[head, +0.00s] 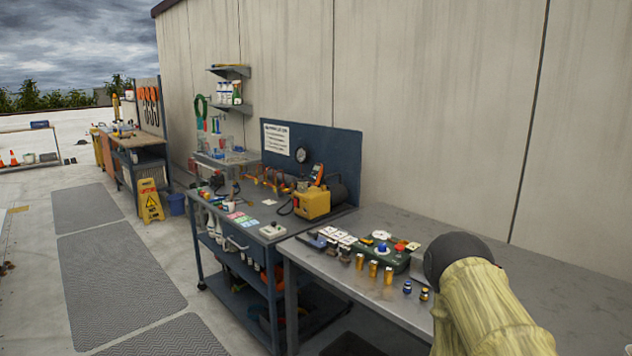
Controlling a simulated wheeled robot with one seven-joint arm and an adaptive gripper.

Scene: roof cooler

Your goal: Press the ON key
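I cannot make out any key marked ON; lettering at this distance is too small to read. A dark green unit (386,257) with a blue knob and coloured parts on top lies on the right bench, left of my arm. A yellow box-shaped device (312,203) stands on the middle bench, with an orange handheld meter (318,174) just above it. My arm, in a yellowish cover with a dark rounded end, reaches in at the lower right over the right bench. My gripper's fingers do not show.
The grey right bench (340,279) carries several brass cylinders (373,269) along its front and small blue-and-gold fittings (407,287). White cards (338,238) lie at its left end. A yellow floor sign (150,201) stands farther back. Grey mats (118,275) cover open floor at left.

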